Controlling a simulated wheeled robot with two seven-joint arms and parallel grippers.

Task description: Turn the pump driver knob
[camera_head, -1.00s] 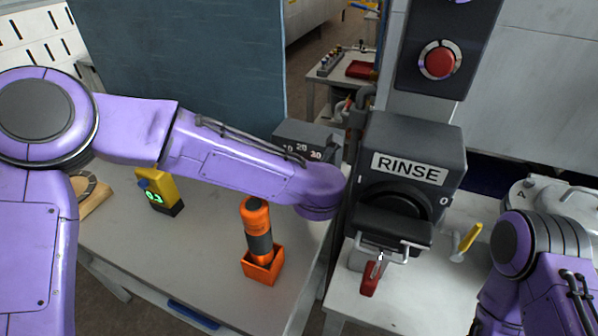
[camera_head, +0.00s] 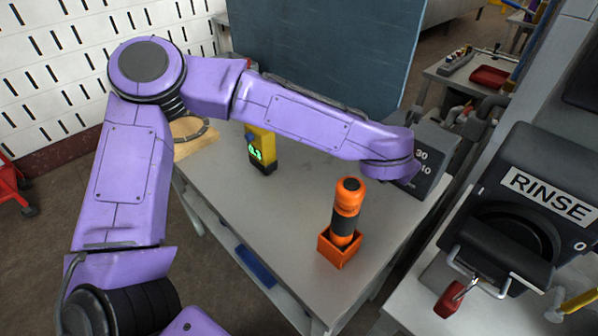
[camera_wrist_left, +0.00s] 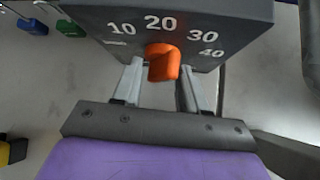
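The pump driver is a dark grey box (camera_head: 432,158) with white dial numbers, at the far right of the table in the head view. Its orange knob (camera_wrist_left: 162,62) shows in the left wrist view, below the numbers 10 to 40 and under the 20. My left gripper (camera_wrist_left: 160,78) has one pale finger on each side of the knob. The fingers lie very close to the knob's sides; I cannot tell whether they press on it. In the head view my left forearm hides this gripper and the knob. My right gripper is not in view.
An orange-and-black tool stands in an orange holder (camera_head: 340,248) on the grey table (camera_head: 275,210). A yellow device (camera_head: 262,150) with a green display stands behind my left forearm. The RINSE machine (camera_head: 520,220) is at the right. The table front is largely clear.

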